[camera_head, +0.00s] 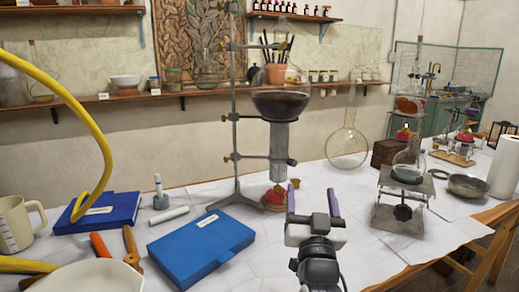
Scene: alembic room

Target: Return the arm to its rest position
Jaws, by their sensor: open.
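My gripper (312,205) is at the lower middle of the head camera view, above the front part of the white-covered table (330,262). Its two fingers point away from me and stand apart with nothing between them.
A blue case (200,248) lies left of my gripper. Right of it are a jack stand (400,205) with a flask and a round glass flask (347,146). A yellow hose (85,120), mug (18,225) and white bowl (90,276) crowd the left.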

